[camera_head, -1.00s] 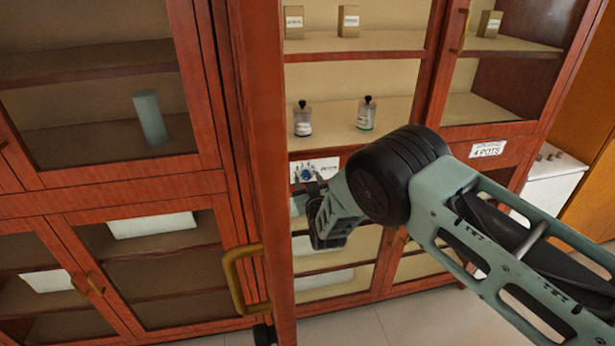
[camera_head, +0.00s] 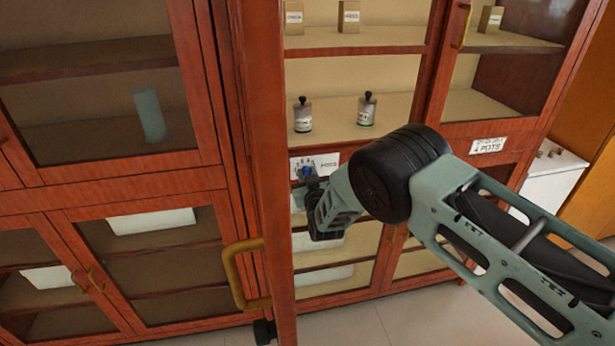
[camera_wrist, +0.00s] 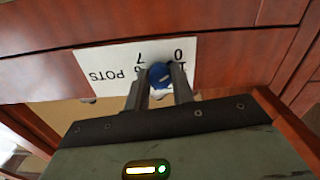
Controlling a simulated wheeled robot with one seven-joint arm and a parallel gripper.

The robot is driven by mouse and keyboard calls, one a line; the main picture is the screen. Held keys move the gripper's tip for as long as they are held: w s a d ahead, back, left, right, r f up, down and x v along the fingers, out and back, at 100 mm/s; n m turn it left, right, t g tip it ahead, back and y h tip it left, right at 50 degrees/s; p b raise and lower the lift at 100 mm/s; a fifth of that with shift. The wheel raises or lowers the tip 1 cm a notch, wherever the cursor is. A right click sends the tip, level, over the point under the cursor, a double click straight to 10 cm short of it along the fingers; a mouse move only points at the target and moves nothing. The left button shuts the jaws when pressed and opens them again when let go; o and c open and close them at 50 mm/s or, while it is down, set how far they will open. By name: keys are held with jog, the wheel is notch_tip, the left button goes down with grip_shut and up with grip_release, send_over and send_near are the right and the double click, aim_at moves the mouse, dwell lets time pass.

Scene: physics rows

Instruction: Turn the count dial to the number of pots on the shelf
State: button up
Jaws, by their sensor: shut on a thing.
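The blue count dial (camera_head: 307,171) sits on a white label plate (camera_head: 328,162) on the cabinet rail below the open shelf. In the wrist view the dial (camera_wrist: 159,73) shows between my two fingertips, with a pale mark on its face. The plate (camera_wrist: 100,62) reads POTS upside down, with a few digits near the dial, partly hidden. My gripper (camera_wrist: 160,86) is shut on the dial. In the head view my gripper (camera_head: 310,180) is small and partly hidden by my wrist. Two pots, a left one (camera_head: 303,118) and a right one (camera_head: 367,111), stand on the shelf (camera_head: 335,130).
Small labelled boxes (camera_head: 349,17) stand on the shelf above. A second sign (camera_head: 489,145) mentioning pots is on the rail at right; its number is unclear now. An open door edge with a brass handle (camera_head: 240,275) stands close left of my gripper. A teal cylinder (camera_head: 149,115) is behind glass.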

jog(key=shift+f+m+b, duration=0.1)
jog(key=shift+m+b, duration=0.2)
jog(key=m+b, duration=2)
jog(key=b, duration=0.9)
jog(key=shift+m, duration=0.3)
jog(key=o, duration=1)
